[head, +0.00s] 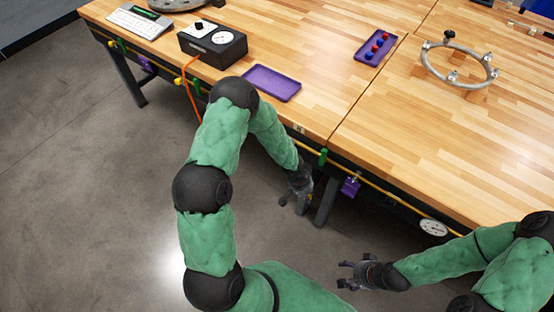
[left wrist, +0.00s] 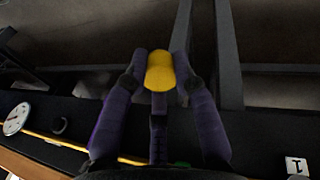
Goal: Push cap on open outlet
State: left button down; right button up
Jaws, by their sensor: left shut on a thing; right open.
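My left gripper (head: 299,199) hangs beside the table's front edge, pointing down. In the left wrist view it (left wrist: 159,75) is shut on a yellow cap (left wrist: 159,72), held between the fingertips. A narrow purple part (left wrist: 158,135) shows between the fingers; I cannot tell what it is. A purple outlet fitting (head: 350,186) hangs under the table edge, just right of the left gripper and apart from it. Another purple fitting (head: 146,65) is at the far left; whether either is open is too small to tell. My right gripper (head: 352,275) is open and empty, low at the right.
A yellow pipe (head: 390,205) with green valves (head: 323,157) runs along the table's side. A white gauge (head: 433,227) sits at the right. The wooden table (head: 320,95) carries a black box (head: 212,45), purple trays (head: 271,83) and a metal ring (head: 459,84). Table legs stand below.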

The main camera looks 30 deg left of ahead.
pick_arm(q)
jog(key=w+a+r+n+t+h+b, duration=0.1)
jog(key=w+a+r+n+t+h, duration=0.15)
jog(key=w+a+n+t, duration=0.65)
jog(key=s+a+r+n+t+y+b, duration=0.1)
jog(key=s+a+r+n+t+y, duration=0.1)
jog(key=s+a+r+t+y, duration=0.4)
jog(key=w+a+f+t+h, duration=0.1)
jog(key=w+f, duration=0.1)
jog(key=w, duration=0.4)
jog(key=shift+h+b, duration=0.35)
dwell(0.4)
jog(key=shift+w+d+f+b, duration=0.1)
jog(key=shift+w+b, duration=0.6)
jog(key=shift+w, duration=0.05)
dwell(1.0)
jog(key=shift+w, duration=0.3)
jog(key=shift+w, duration=0.1)
dwell(0.4)
